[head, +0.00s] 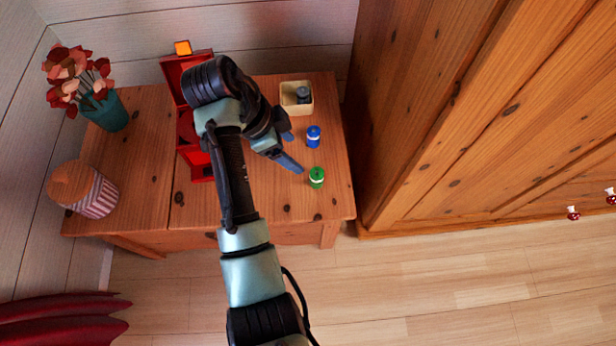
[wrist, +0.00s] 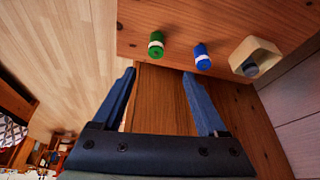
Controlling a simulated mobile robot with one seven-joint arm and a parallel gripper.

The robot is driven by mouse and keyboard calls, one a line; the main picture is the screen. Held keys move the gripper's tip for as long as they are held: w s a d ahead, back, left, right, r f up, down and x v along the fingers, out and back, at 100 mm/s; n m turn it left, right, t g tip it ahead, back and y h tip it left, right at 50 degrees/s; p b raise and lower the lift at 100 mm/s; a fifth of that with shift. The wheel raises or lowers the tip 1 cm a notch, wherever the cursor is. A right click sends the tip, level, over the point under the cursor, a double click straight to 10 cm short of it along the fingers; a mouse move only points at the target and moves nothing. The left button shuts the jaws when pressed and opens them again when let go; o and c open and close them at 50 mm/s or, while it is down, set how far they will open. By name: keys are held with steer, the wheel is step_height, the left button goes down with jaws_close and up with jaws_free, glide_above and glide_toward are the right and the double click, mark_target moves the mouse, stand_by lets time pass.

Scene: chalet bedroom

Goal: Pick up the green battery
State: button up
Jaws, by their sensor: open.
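The green battery (head: 316,177) is a small green cylinder with a white band, standing on the wooden dresser top near its front right corner. It also shows in the wrist view (wrist: 156,45), beyond the fingertips and between their lines. My gripper (head: 296,151) is open and empty.
A blue battery (head: 313,136) stands just behind the green one. A cream box (head: 297,98) holding a dark item is further back. A red box (head: 172,72) is partly hidden by my arm. A teal vase (head: 108,111) and striped jar (head: 97,197) stand left. A wardrobe (head: 440,110) rises at right.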

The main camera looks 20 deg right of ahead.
mark_target(316, 173)
steer(key=x, duration=0.2)
steer(key=b+x, duration=0.1)
steer(key=x, duration=0.2)
steer(key=b+x, duration=0.1)
steer(key=x, duration=0.2)
steer(key=shift+s+a, duration=0.15)
steer(key=shift+s, duration=0.25)
steer(key=b+x, duration=0.1)
steer(key=x, duration=0.1)
steer(key=b+x, duration=0.2)
steer(key=x, duration=0.1)
steer(key=shift+d+f, duration=0.2)
steer(key=shift+d, duration=0.15)
steer(key=shift+r, duration=0.1)
jaws_close()
